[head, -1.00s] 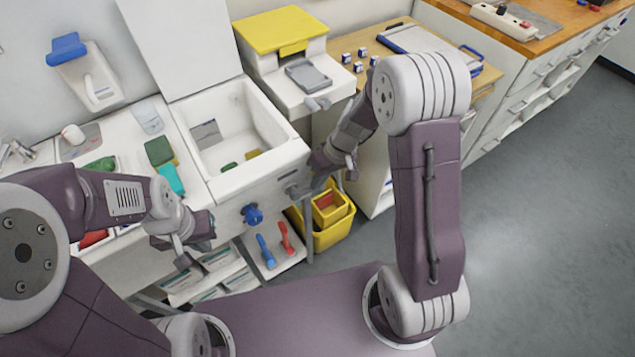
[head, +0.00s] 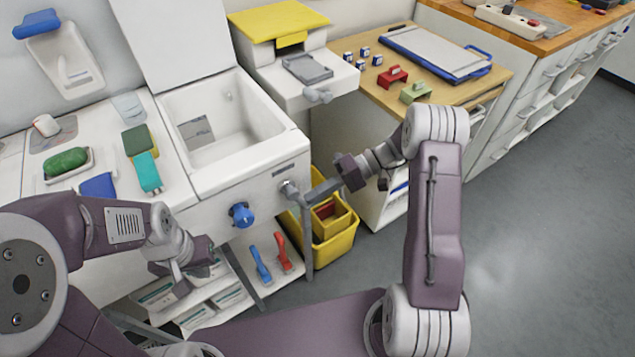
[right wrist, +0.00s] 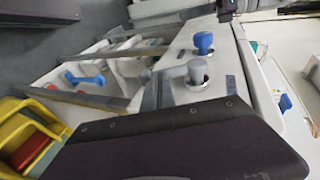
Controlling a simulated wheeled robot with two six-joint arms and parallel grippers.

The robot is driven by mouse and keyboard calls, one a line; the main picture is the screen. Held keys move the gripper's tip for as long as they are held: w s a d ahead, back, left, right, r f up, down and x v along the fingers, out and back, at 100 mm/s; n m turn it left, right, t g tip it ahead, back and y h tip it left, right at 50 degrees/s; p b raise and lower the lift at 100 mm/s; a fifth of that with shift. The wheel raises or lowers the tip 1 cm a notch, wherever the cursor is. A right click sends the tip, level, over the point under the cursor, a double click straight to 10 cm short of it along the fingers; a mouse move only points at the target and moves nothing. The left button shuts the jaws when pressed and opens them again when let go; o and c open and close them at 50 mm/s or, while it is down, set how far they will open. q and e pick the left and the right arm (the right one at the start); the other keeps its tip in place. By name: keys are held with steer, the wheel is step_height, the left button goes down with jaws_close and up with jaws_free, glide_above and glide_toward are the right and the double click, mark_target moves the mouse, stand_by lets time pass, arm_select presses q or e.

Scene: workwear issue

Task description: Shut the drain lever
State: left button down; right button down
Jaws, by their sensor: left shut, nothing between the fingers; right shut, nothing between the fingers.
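The drain lever (head: 289,187) is a grey knob with a short handle on the front of the white sink unit, right of a blue knob (head: 241,214). In the right wrist view the lever (right wrist: 196,71) shows beside the blue knob (right wrist: 203,42), its handle reaching left in the picture. My right gripper (head: 322,190) is shut and empty, just right of the lever; I cannot tell whether they touch. My left gripper (head: 180,285) is shut and empty, low in front of the unit, left of the blue knob.
A yellow bin (head: 335,240) stands below and right of the lever. A blue and a red handled tool (head: 283,252) are on the low shelf. A side table (head: 372,92) behind holds a tray and small blocks. Grey floor (head: 550,200) is free at right.

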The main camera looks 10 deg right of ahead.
steer(key=shift+s+a+f+g+y+b, duration=0.2)
steer(key=shift+a+f+y+b, duration=0.1)
steer(key=shift+a+f+y, duration=0.25)
steer(key=shift+s+a+f+g+y+b, duration=0.15)
steer(key=shift+a+f+y+b, duration=0.15)
steer(key=shift+a+f+y, duration=0.2)
arm_select(q)
steer(key=shift+f, duration=0.9)
steer(key=shift+d, duration=0.1)
arm_select(e)
steer(key=shift+s+f, duration=0.1)
